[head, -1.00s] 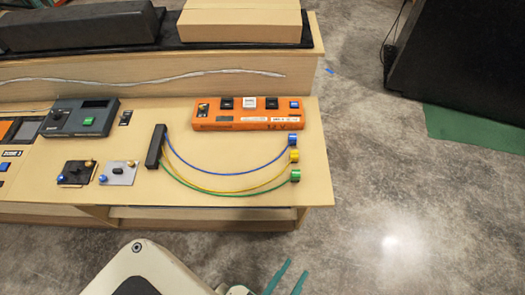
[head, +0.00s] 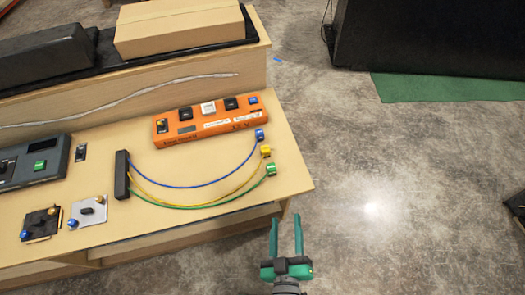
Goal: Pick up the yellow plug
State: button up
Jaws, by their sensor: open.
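The yellow plug (head: 265,150) sits on the tabletop near its right edge, at the end of a yellow wire. It lies between the blue plug (head: 260,134) above it and the green plug (head: 270,169) just below it. The wires run left in curves to a black block (head: 122,175). My gripper (head: 286,218) has green fingers, open and empty, pointing up the picture. It is in front of the table's right corner, below the plugs in the picture and apart from them.
An orange console (head: 210,118) with buttons stands behind the plugs. A grey console (head: 33,165) and two small switch plates, one dark (head: 39,224) and one light (head: 87,211), are at left. A cardboard box (head: 178,25) is on the raised shelf.

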jog(key=w+d+r+m+g+h, duration=0.15)
jog(key=w+d+r+h, duration=0.3)
jog(key=w+d, duration=0.45)
jog(key=w+d+r+g+h, duration=0.35)
jog(key=w+d+r, duration=0.25)
jog(key=w+d, duration=0.25)
jog(key=w+d+r+m+g+h, duration=0.1)
jog(key=w+d+r+h, duration=0.4)
jog(key=w+d, duration=0.4)
jog(key=a+f+g+y, duration=0.3)
jog(key=a+y, duration=0.1)
jog(key=a, duration=0.6)
jog(key=w+a+f+g+y, duration=0.1)
jog(key=a+f+g+y, duration=0.2)
jog(key=a, duration=0.8)
jog(key=w+a+f+n+g+y, duration=0.1)
jog(key=a+f+g+y, duration=0.2)
jog(key=a+y, duration=0.3)
jog(key=shift+a+g+y, duration=0.3)
jog(key=shift+a, duration=2.4)
send_over(265, 149)
jog(key=f, duration=0.4)
jog(key=shift+w+d+f, duration=0.15)
jog(key=shift+w, duration=0.05)
jog(key=shift+s+f, duration=0.1)
jog(key=shift+f, duration=2.95)
jog(key=c, duration=1.1)
